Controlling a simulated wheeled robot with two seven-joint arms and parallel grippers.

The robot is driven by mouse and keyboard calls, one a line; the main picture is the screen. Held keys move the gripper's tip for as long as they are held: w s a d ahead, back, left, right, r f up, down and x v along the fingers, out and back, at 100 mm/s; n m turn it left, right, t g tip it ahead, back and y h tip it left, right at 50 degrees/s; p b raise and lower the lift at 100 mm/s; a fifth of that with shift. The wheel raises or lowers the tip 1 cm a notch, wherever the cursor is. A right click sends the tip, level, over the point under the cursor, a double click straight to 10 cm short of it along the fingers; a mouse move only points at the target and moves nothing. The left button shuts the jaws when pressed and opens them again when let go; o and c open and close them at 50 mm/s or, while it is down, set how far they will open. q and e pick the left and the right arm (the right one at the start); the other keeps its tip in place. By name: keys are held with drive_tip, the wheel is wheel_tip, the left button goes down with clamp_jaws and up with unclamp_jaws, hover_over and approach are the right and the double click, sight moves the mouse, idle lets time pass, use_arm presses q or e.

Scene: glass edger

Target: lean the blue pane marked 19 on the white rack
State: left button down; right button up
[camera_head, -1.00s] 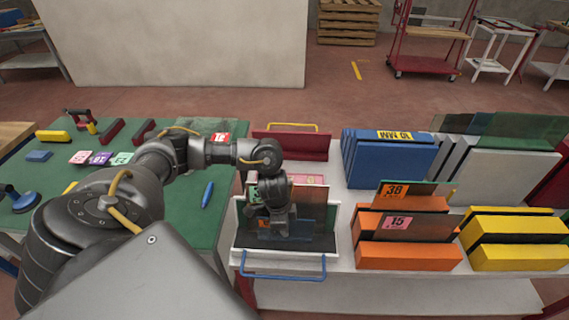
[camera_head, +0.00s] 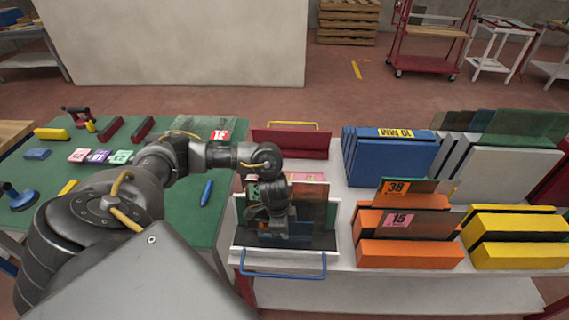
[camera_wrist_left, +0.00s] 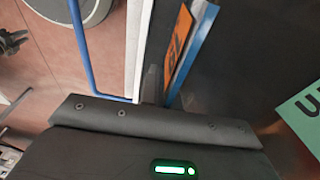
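A blue pane (camera_head: 297,229) with an orange label stands in the white tray with the blue handle. In the left wrist view the blue pane (camera_wrist_left: 201,42) shows edge-on, its orange label (camera_wrist_left: 179,42) upside down and hard to read. My left gripper (camera_head: 276,215) points down into the tray at this pane's top edge. One dark finger (camera_wrist_left: 151,85) shows beside the label; the other is hidden, so its closure is unclear. The white rack (camera_head: 505,178) stands at the right, with dark and green panes leaning behind it. My right gripper is not in view.
The white tray (camera_head: 237,238) also holds a brownish pane and a pane with a green label (camera_wrist_left: 304,117). Orange (camera_head: 410,255), yellow (camera_head: 518,258) and blue (camera_head: 392,163) racks stand on the white table between or near tray and white rack. A green-topped table (camera_head: 150,215) lies left.

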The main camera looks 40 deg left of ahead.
use_arm(q)
drive_tip(key=shift+f, duration=0.4)
drive_tip(key=c, duration=1.6)
unclamp_jaws()
drive_tip(key=shift+o, duration=0.2)
drive_tip(key=shift+r, duration=0.15)
drive_tip(key=r, duration=0.3)
drive_tip(key=a+r+p, duration=0.1)
drive_tip(key=r, duration=0.6)
drive_tip(key=shift+s+a+r, duration=0.2)
drive_tip(key=shift+s+r, duration=0.05)
drive_tip(key=shift+s, duration=0.1)
